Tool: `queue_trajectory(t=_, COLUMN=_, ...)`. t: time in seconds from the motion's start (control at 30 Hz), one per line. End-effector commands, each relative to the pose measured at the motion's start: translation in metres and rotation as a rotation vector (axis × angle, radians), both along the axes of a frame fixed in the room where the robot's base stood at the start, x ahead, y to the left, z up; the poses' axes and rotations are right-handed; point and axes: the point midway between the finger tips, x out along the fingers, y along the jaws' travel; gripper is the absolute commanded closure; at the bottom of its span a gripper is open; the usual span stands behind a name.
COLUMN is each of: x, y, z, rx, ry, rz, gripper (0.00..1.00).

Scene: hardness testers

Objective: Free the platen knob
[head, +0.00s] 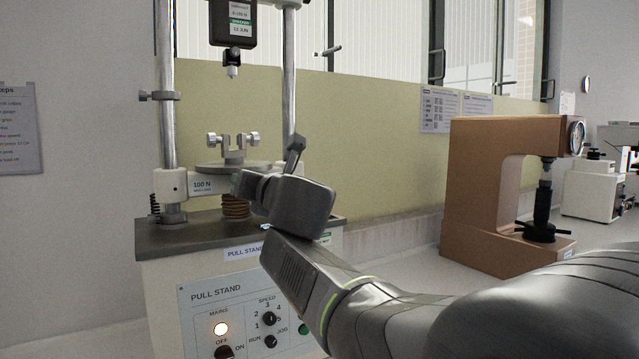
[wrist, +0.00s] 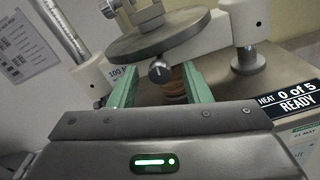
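The platen knob (wrist: 158,71) is a small dark round knob with a pale mark on its face, under the front edge of the round grey platen (wrist: 150,42) in the wrist view. The platen also shows in the head view (head: 232,167), where my gripper hides the knob. My gripper (wrist: 161,78) is open, with one green finger on each side of the knob. I see no finger touching it; how deep it sits between the fingers is unclear. In the head view my gripper (head: 240,184) reaches the front of the crosshead, right of the 100 N label (head: 202,185).
The pull stand (head: 230,299) has chrome columns (head: 166,80) beside the platen and a screw clamp (head: 234,148) on top. A coppery spring or bellows (head: 235,206) sits below. A display (wrist: 293,104) reads "0 of 5 READY". A brown tester (head: 478,185) stands at right.

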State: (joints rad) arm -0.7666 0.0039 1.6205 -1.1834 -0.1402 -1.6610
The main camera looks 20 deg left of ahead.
Motion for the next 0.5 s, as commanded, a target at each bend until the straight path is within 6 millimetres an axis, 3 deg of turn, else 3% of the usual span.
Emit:
queue_trajectory(t=0.27, x=-0.002, y=-0.002, z=0.001, rx=0.001, ry=-0.001, rz=0.000, gripper=0.56)
queue_trajectory(t=0.5, x=-0.020, y=-0.025, z=0.002, rx=0.001, ry=-0.002, rz=-0.002, gripper=0.56)
